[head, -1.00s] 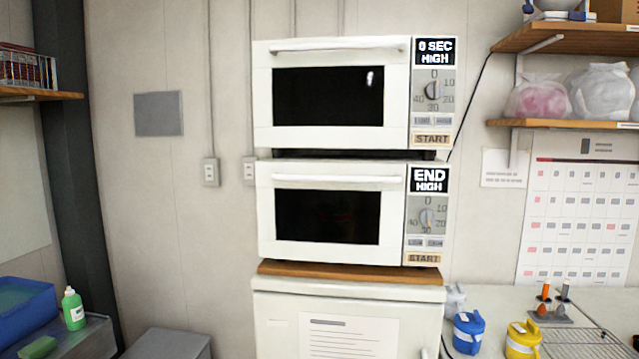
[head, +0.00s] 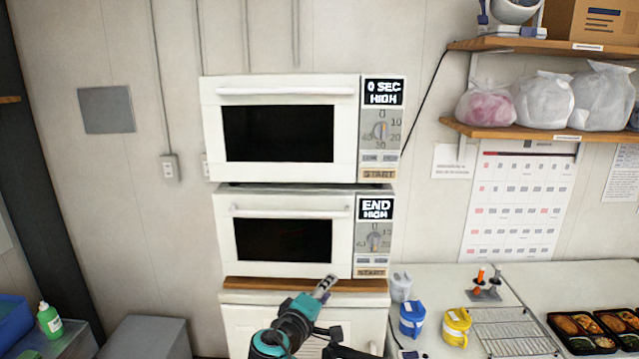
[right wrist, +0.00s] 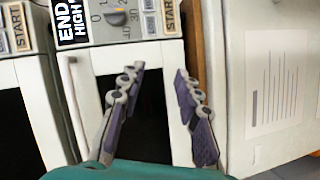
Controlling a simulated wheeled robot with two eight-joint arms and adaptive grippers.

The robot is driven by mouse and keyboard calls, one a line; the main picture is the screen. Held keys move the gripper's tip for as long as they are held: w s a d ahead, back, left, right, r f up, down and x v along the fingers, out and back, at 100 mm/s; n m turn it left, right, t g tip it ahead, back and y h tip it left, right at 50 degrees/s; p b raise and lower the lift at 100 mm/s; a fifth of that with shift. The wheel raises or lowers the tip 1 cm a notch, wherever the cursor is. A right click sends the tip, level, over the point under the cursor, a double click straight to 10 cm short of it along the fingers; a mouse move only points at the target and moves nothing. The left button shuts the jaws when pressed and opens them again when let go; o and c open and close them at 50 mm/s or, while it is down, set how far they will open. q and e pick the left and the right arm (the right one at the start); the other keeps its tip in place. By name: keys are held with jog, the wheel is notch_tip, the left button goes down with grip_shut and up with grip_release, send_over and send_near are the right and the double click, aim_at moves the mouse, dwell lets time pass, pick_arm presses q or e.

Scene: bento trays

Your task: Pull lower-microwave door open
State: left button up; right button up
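The lower microwave (head: 222,240) is white with a dark window, and its panel reads END HIGH. Its door (head: 285,267) looks shut. A white horizontal handle bar (head: 290,213) runs along the top of the door. My right gripper (head: 326,286) is in front of the microwave's lower right, below the handle. In the right wrist view, my right gripper (right wrist: 160,75) has its two fingers apart with nothing between them, and the lower microwave door (right wrist: 150,60) is behind them. My left gripper is not in view.
The upper microwave (head: 210,130) sits above the lower one, which stands on a wooden board (head: 250,284) over a white cabinet (head: 240,325). To the right, a counter holds blue (head: 412,320) and yellow (head: 456,328) containers, a wire rack (head: 510,330) and bento trays (head: 595,330).

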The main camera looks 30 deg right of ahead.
aim_at(321, 216)
jog(key=w+a+r+n+t+h+p, duration=0.15)
jog(key=w+r+h+p, duration=0.35)
jog(key=r, duration=0.8)
jog(key=shift+n+t+y, duration=0.25)
jog(key=shift+t+y, duration=0.1)
jog(key=shift+y, duration=0.25)
jog(key=x, duration=0.4)
jog(key=p+x, duration=0.1)
jog(key=x, duration=0.3)
jog(key=shift+w, duration=0.4)
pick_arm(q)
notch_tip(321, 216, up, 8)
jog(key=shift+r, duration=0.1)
pick_arm(e)
grip_shut()
